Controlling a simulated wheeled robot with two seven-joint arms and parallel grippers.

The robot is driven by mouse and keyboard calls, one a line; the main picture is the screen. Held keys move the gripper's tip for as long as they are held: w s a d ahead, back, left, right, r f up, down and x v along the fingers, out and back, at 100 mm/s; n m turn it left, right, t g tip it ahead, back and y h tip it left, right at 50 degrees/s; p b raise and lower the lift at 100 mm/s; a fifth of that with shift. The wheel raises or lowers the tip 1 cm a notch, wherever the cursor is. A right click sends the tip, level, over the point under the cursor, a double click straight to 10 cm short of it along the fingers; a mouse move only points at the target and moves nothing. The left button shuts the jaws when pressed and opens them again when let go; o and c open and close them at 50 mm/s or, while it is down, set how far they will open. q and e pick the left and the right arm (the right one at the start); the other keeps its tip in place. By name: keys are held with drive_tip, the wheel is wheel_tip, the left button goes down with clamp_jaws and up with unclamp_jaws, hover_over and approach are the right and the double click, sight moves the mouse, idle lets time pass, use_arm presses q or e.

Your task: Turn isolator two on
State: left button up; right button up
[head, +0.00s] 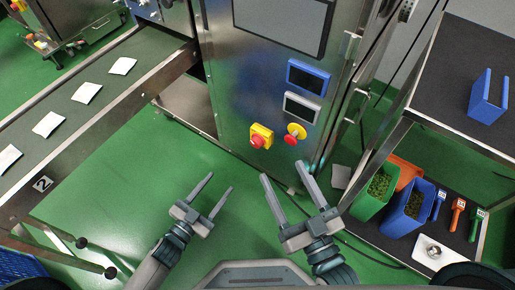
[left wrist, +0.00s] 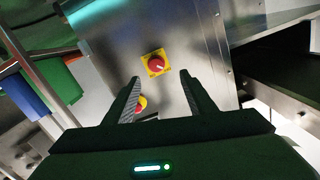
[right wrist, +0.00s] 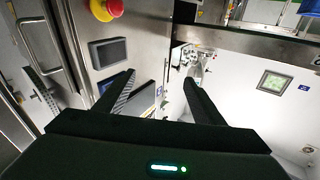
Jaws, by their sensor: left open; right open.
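A red rotary knob on a square yellow plate (head: 257,134) is on the steel cabinet front in the head view. It also shows in the left wrist view (left wrist: 155,63), ahead between the fingers. To its right is a red knob on a round yellow base (head: 296,131). No readable label shows which is isolator two. My left gripper (head: 219,182) is open and empty, below and left of the square switch. My right gripper (head: 283,171) is open and empty, below the two controls. Neither gripper touches them.
A conveyor (head: 107,104) with several white teabags runs along the left, marked 2. A blue-framed panel (head: 308,77) and a grey one (head: 301,107) sit above the controls. A shelf rack at right holds a green bin (head: 366,205), a blue bin (head: 402,221) and hand tools.

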use_arm(q)
drive_tip(key=shift+d+r+m+h, duration=0.4)
drive_tip(key=shift+d+r+h, duration=0.2)
drive_tip(key=shift+d, duration=0.15)
use_arm(e)
drive_tip(key=r, duration=0.2)
drive_tip(key=shift+s+d+r+t, duration=0.2)
drive_tip(key=shift+d+r+t, duration=0.1)
drive_tip(key=shift+r+t, duration=0.1)
use_arm(q)
drive_tip(key=shift+w, duration=0.1)
drive_tip(key=b, duration=0.3)
approach(255, 144)
drive_tip(key=x, duration=0.8)
drive_tip(key=shift+f, duration=0.1)
drive_tip(key=shift+w+d, duration=0.25)
drive_tip(key=shift+w, duration=0.2)
use_arm(e)
wheel_tip(255, 144, up, 7)
drive_tip(key=s+t+y, duration=0.1)
drive_tip(key=s+t, duration=0.2)
drive_tip(key=t, duration=0.1)
drive_tip(key=shift+d+t+y, duration=0.4)
use_arm(q)
drive_tip(key=c, duration=1)
drive_tip(key=shift+c, duration=0.2)
